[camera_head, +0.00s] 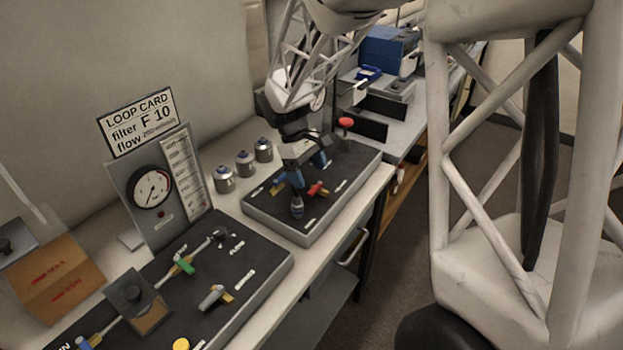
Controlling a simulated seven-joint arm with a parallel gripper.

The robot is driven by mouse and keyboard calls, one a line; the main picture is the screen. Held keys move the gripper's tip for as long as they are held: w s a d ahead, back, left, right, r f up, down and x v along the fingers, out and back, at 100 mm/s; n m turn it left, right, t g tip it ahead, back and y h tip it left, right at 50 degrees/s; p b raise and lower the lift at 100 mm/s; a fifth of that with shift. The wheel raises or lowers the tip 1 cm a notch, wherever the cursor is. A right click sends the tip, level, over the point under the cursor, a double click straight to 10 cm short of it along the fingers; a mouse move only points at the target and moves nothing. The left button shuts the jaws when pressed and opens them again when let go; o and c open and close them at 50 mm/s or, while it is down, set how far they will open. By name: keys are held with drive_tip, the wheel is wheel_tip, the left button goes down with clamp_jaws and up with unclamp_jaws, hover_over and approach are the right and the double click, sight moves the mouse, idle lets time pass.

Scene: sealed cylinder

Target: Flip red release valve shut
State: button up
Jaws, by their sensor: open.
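A small red valve handle (317,189) sits on a short brass fitting on the far dark panel (345,185). My gripper (308,184) is over this panel, pointing down, with its fingers spread and nothing seen between them. One finger comes down to the left of the red handle, and the other is behind it. The handle looks close to the fingers, but I cannot tell whether they touch. The gripper hides part of the panel and of the fittings behind it. The labels by the valve are too small to read.
A red mushroom knob (345,123) stands at the panel's back. Several grey canisters (245,162) line its left. The near panel (255,262) carries green, grey and yellow valve parts. A gauge board (152,188) with a loop card (137,120) and a cardboard box (55,277) stand left.

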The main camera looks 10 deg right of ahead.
drive_tip(key=shift+v, duration=2.15)
drive_tip(key=shift+s, duration=0.1)
drive_tip(key=s+d+r+m+t+y, duration=0.1)
drive_tip(key=s+d+r+m+t, duration=0.1)
drive_tip(key=s, duration=0.8)
drive_tip(key=s+d+r+m+t+y, duration=0.1)
drive_tip(key=s+d+r+m+t, duration=0.1)
drive_tip(key=s, duration=0.9)
drive_tip(key=s+d+r+m+t+y, duration=0.1)
drive_tip(key=s+d+r+m, duration=0.2)
drive_tip(key=s, duration=0.7)
drive_tip(key=shift+s+d+r+m+t, duration=0.25)
drive_tip(key=shift+d+r+m+t, duration=0.15)
drive_tip(key=shift+r+m, duration=0.5)
